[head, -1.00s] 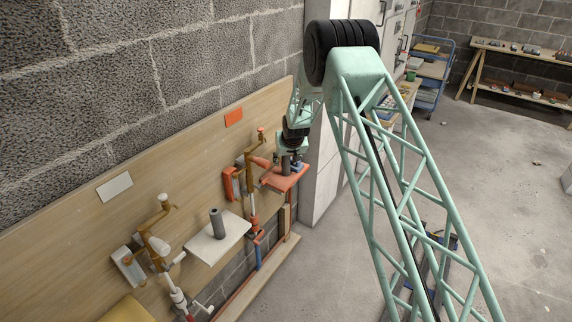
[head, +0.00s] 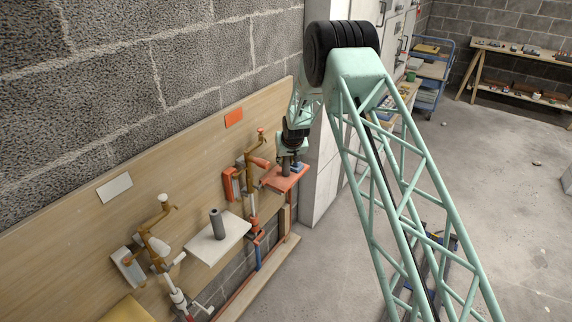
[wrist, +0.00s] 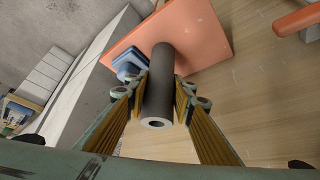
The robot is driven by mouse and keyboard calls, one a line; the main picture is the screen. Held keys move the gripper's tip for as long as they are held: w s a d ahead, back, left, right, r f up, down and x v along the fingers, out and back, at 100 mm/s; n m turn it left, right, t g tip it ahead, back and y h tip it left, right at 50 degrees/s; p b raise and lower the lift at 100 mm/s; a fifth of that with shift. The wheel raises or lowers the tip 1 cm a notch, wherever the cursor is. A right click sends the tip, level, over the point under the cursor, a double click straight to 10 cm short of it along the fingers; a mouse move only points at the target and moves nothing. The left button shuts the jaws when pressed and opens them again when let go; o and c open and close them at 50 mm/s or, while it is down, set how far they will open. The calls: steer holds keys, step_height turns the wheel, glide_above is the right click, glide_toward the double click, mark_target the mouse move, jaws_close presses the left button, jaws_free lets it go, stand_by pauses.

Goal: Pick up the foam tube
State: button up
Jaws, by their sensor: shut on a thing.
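A dark grey foam tube (wrist: 159,92) with a hollow end stands between the two fingers of my gripper (wrist: 159,103) in the wrist view. The fingers are shut on it from both sides. Its far end is over or on an orange shelf (wrist: 205,35); I cannot tell whether it touches. In the head view my gripper (head: 290,164) is small and just above the orange shelf. A second grey tube (head: 217,224) stands upright on a white shelf (head: 232,240), apart from my gripper.
A blue object (wrist: 130,64) lies beside the held tube on the orange shelf. Pipework with a valve (head: 250,180) is fixed to the wooden board left of my gripper. A pale cabinet (head: 318,185) stands close on the right. The floor further right is open.

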steer(key=shift+r, duration=0.1)
steer(key=shift+r+p, duration=0.7)
steer(key=shift+r, duration=4.2)
steer(key=shift+r, duration=0.1)
